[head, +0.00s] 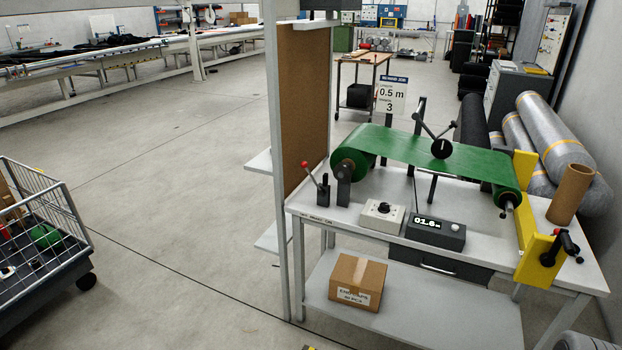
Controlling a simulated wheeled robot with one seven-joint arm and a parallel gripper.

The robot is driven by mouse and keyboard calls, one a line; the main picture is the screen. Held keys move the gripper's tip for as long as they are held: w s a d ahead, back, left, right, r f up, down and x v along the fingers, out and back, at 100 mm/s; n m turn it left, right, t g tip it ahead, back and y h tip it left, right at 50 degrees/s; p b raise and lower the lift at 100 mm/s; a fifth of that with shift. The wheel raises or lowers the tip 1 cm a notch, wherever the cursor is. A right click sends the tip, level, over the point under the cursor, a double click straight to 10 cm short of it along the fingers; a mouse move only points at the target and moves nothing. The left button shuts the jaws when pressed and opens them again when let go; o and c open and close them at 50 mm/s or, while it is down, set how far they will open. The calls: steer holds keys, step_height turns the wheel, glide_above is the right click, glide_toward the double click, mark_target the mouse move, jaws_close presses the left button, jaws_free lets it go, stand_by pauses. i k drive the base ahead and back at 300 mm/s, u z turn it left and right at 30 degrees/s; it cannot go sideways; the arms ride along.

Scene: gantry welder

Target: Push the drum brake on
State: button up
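A lever with a red knob (307,166) rises from a small black block at the left front of the workbench (345,223). It leans up and to the left, and looks like the drum brake lever. It stands beside the left end of a roller drum (347,167) that carries a green sheet (400,147). The green sheet runs right to a second roller (506,197). I cannot tell from here whether the brake touches the drum. My gripper is not in view.
A dial box (382,217) and a display box (437,232) stand right of the lever. A tall brown panel (303,95) in a grey frame rises behind the lever. A yellow clamp frame (536,258) and brown tube (570,194) are at right. Open floor lies left.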

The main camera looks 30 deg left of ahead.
mark_target(321, 192)
steer(key=u, duration=0.5)
steer(key=i, duration=0.45)
steer(key=u, duration=1.35)
steer(key=i, duration=0.85)
steer(key=u, duration=0.8)
steer(key=i, duration=0.9)
steer(key=u, duration=0.15)
